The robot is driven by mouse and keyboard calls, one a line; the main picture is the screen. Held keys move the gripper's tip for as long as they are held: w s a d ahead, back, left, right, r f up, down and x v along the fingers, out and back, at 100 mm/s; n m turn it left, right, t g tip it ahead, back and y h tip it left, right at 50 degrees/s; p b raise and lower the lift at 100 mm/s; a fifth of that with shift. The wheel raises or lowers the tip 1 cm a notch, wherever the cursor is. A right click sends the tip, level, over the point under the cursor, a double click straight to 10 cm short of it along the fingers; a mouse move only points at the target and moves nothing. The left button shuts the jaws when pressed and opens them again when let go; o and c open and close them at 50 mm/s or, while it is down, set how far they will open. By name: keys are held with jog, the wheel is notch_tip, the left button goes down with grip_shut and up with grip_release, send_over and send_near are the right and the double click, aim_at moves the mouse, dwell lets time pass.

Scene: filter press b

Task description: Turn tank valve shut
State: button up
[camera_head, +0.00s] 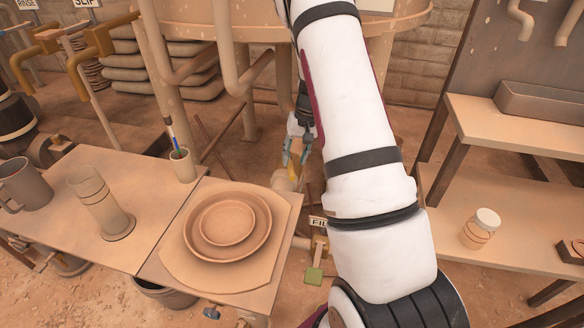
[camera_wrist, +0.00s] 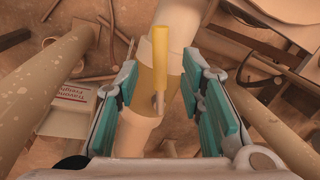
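The tank valve has a yellow lever handle (camera_wrist: 161,55) on a yellow-brown body (camera_wrist: 150,82), set in a pale pipe (camera_wrist: 174,22). In the wrist view the lever points up the picture, roughly along the pipe. My gripper (camera_wrist: 160,68) is open, its teal-padded fingers on either side of the valve, with visible gaps to the lever. Whether the fingers touch the body is unclear. In the head view my gripper (camera_head: 297,148) is low beneath the tank (camera_head: 215,38), at the yellow handle (camera_head: 293,172); my arm hides part of this area.
A table with stacked plates (camera_head: 228,224), a brush cup (camera_head: 182,165) and a jar (camera_head: 98,200) stands left. A lower valve with a green handle (camera_head: 314,275) sits by a partly hidden sign (camera_head: 318,222). Shelves (camera_head: 500,205) stand right. Tank legs (camera_head: 246,115) flank the gripper.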

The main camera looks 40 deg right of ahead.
aim_at(292, 169)
jog(key=f, duration=0.3)
jog(key=f+b, duration=0.1)
jog(key=shift+w+a+f, duration=0.15)
jog(key=shift+w+a, duration=0.05)
jog(key=shift+a, duration=0.15)
jog(key=shift+c, duration=0.5)
grip_shut()
